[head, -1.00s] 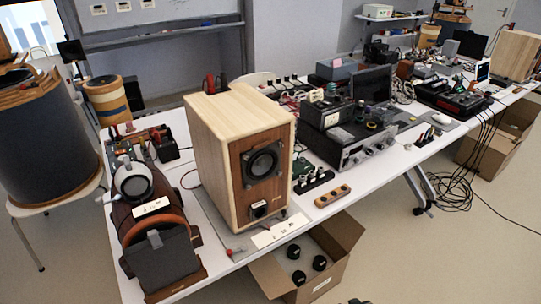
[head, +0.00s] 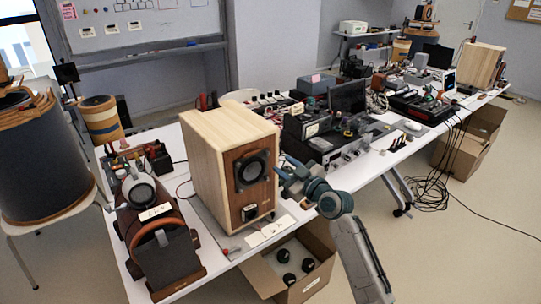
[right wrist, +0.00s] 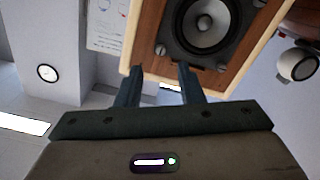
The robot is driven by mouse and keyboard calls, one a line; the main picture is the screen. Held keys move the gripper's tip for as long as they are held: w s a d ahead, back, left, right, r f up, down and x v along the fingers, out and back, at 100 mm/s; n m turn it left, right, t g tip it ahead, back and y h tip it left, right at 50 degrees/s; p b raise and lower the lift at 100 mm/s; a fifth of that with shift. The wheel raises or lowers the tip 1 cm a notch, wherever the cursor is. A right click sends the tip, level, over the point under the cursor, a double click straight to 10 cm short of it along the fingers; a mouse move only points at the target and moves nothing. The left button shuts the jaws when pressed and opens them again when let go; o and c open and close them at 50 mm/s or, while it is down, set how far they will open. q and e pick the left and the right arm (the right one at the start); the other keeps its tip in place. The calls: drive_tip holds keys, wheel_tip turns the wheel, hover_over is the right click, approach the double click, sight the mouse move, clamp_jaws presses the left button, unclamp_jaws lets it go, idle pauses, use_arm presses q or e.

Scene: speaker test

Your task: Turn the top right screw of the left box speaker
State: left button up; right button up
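The left box speaker (head: 215,165) is a pale wooden cabinet with a brown front, standing upright on the white table. Its square black driver plate (head: 253,170) is in the upper front. My right gripper (head: 285,168) is at the right side of the speaker front, level with the driver. In the right wrist view the speaker (right wrist: 143,40) appears upside down, and a small light screw head (right wrist: 160,49) shows at the driver plate's corner. The gripper's two fingers (right wrist: 158,69) are apart with nothing between them, just short of the speaker. My left gripper is not in view.
An open cardboard box (head: 262,278) is below the table edge. Another wooden speaker (head: 480,66) stands far right.

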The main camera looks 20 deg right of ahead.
sight(268, 154)
drive_tip(key=p+x, duration=0.1)
drive_tip(key=x, duration=0.4)
drive_tip(key=shift+w+a+r, duration=0.15)
drive_tip(key=shift+w+a, duration=0.1)
drive_tip(key=shift+w, duration=0.1)
drive_tip(key=shift+w+a, duration=0.15)
drive_tip(key=shift+w, duration=0.4)
clamp_jaws()
